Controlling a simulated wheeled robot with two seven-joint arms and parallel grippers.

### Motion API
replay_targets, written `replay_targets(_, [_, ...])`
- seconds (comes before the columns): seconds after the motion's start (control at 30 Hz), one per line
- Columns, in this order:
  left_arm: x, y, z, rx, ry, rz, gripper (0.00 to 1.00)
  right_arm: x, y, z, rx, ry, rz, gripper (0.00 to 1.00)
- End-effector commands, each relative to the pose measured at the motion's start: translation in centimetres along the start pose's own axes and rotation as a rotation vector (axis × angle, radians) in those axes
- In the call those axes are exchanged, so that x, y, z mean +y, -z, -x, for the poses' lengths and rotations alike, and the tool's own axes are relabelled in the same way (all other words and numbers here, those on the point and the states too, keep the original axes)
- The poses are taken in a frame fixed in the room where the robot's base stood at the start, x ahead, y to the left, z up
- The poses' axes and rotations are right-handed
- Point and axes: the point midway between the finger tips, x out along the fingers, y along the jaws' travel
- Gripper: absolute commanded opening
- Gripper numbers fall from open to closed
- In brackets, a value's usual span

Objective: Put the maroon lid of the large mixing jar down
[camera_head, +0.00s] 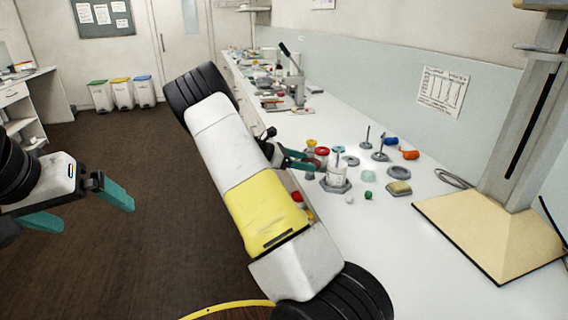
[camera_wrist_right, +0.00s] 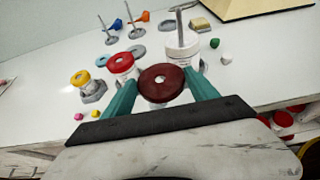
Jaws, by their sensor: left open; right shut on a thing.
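The maroon lid (camera_wrist_right: 162,82) is a round dark disc with a pale centre. In the right wrist view it sits between the two teal fingers of my right gripper (camera_wrist_right: 163,92), which is shut on it. Something pale shows just under its near edge; I cannot tell whether the lid rests on anything. In the head view my right gripper (camera_head: 297,161) is over the bench beside the jars, and my arm hides part of that area. A white jar (camera_wrist_right: 182,50) with an upright metal rod stands just behind the lid. My left gripper (camera_head: 85,205) is open and empty over the floor.
A red-topped jar (camera_wrist_right: 122,64) and a yellow-topped one (camera_wrist_right: 81,78) stand left of the lid. Small coloured balls, a green one (camera_head: 368,195) among them, lie on the bench. A cream-based stand (camera_head: 480,235) is at right. The near right bench (camera_head: 410,270) is clear.

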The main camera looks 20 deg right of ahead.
Motion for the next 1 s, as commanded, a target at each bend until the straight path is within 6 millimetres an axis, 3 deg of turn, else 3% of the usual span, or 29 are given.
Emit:
replay_targets(0.27, [0.0,0.0,0.0,0.000,0.000,0.000,1.00,2.0,-0.2,-1.0,0.000,0.001,0.000,0.31])
replay_targets(0.5, [0.0,0.0,0.0,0.000,0.000,0.000,1.00,2.0,3.0,-2.2,-0.001,0.001,0.003,0.31])
replay_targets(1.0, [0.0,0.0,0.0,0.000,0.000,0.000,1.00,2.0,3.8,-2.5,0.000,0.000,0.001,0.31])
